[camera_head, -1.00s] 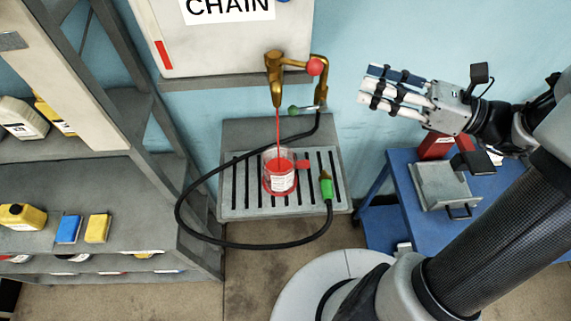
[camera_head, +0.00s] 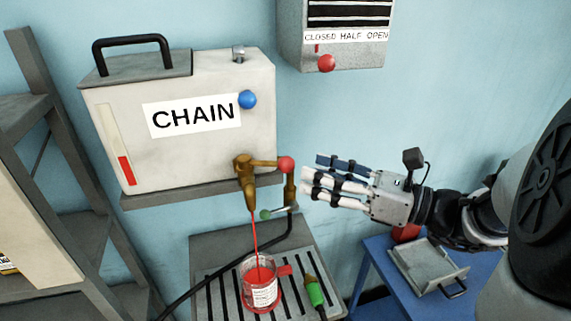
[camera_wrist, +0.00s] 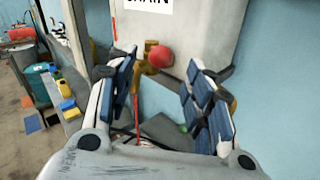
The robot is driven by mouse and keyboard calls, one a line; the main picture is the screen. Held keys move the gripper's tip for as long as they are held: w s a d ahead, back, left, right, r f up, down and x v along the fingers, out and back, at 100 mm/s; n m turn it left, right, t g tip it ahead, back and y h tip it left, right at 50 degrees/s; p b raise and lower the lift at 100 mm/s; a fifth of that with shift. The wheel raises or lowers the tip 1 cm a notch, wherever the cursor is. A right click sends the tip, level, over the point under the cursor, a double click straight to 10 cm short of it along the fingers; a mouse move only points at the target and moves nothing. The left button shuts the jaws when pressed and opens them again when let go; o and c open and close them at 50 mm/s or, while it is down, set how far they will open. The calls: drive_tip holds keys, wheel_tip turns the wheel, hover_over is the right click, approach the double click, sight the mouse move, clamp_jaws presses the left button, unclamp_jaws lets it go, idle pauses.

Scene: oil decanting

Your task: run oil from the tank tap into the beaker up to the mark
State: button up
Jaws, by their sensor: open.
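The brass tap (camera_head: 246,172) on the white CHAIN tank (camera_head: 190,95) runs a thin red oil stream (camera_head: 254,232) into the clear beaker (camera_head: 262,290). The beaker stands upright below it and holds red oil; I cannot make out the mark or exact level. The tap's lever points right and ends in a red knob (camera_head: 286,164). My gripper (camera_head: 312,178) is open and empty, just right of the knob. In the wrist view the knob (camera_wrist: 160,57) shows between and beyond my spread fingers (camera_wrist: 160,85), apart from them.
The beaker stands on a slotted drip tray (camera_head: 205,245). A green-ended hose (camera_head: 314,291) lies right of it. A grey box with a red knob (camera_head: 326,63) hangs above right. A blue table (camera_head: 390,285) stands right, shelving (camera_head: 75,215) left.

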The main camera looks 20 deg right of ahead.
sight(287, 164)
drive_tip(key=x, duration=0.7)
drive_tip(key=shift+w+a, duration=0.1)
drive_tip(key=shift+a, duration=0.05)
drive_tip(key=shift+c, duration=0.2)
clamp_jaws()
idle(0.4)
